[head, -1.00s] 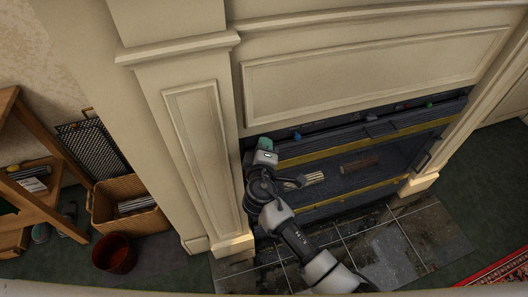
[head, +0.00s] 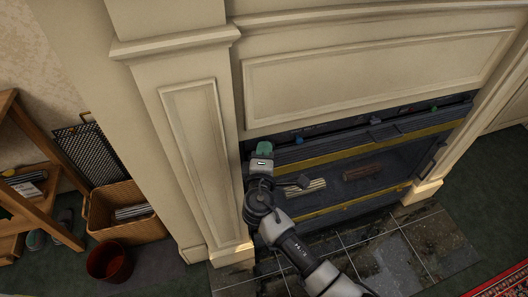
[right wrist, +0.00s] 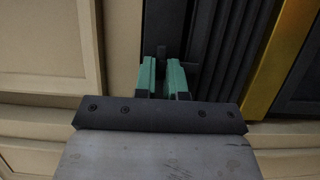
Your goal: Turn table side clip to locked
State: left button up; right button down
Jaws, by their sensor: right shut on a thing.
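My right gripper (head: 263,147) is at the left end of the dark fireplace front (head: 330,145), beside the cream pilaster. In the right wrist view its two green fingers (right wrist: 162,80) are shut on a narrow dark piece that looks like the side clip (right wrist: 163,55). The clip stands against a dark strip, next to ribbed dark slats. In the head view my gripper and wrist hide the clip, and its setting cannot be read. My left gripper is not in view.
A cream pilaster (head: 198,140) rises close left of my gripper. Brass bars (head: 400,136) cross the fireplace, with a log (head: 362,172) between them. A wicker basket (head: 125,211), red bin (head: 110,262) and wooden shelf (head: 40,205) stand left. The tiled hearth (head: 400,250) looks clear.

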jog(key=c, duration=1.5)
grip_release()
jog(key=shift+w+d+r, duration=0.15)
jog(key=shift+d+r, duration=0.1)
jog(key=shift+r, duration=0.15)
jog(key=shift+f, duration=0.1)
jog(key=shift+a+f, duration=0.1)
jog(key=shift+f, duration=0.05)
jog(key=s, duration=1.1)
jog(key=shift+a, duration=0.4)
